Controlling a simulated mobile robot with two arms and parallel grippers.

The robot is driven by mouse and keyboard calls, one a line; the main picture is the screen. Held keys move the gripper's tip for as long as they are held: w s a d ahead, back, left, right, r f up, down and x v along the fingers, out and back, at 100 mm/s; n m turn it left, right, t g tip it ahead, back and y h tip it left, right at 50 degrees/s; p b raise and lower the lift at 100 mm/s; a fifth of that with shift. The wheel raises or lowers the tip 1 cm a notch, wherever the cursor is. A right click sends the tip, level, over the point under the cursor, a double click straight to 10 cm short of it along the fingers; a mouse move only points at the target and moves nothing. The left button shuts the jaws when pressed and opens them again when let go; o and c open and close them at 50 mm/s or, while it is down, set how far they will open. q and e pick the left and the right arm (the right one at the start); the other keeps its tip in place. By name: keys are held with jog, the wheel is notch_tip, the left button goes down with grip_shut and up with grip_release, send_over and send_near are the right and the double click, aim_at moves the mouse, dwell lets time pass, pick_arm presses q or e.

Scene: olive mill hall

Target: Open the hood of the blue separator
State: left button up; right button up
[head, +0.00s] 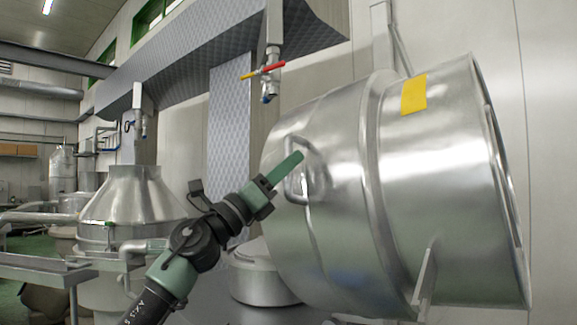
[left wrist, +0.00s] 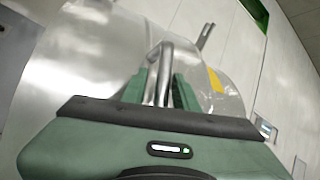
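The separator hood (head: 345,190) is a large shiny metal drum with a yellow label (head: 414,94). It is tilted far over to the right, raised off the low round metal body (head: 262,278) below. A metal loop handle (head: 297,187) is on its left side. My left gripper (head: 288,170) is at this handle. In the left wrist view the handle (left wrist: 160,72) runs between the two green fingers (left wrist: 158,90), which look closed on it. The label also shows there (left wrist: 215,80). I see no blue paint on the separator, only bluish reflections. My right gripper is not in view.
Another metal separator with a conical hood (head: 130,195) stands at the left. A pipe with a red and yellow valve handle (head: 262,70) hangs above, left of the raised hood. A pale panelled wall (head: 535,60) is close behind it.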

pick_arm(q)
jog(key=shift+a, duration=0.15)
jog(key=shift+s, duration=0.1)
dwell(0.5)
jog(key=shift+f, duration=0.2)
jog(key=b+v, duration=0.3)
jog(key=v, duration=0.4)
jog(key=shift+s, duration=0.2)
jog(key=shift+a, duration=0.15)
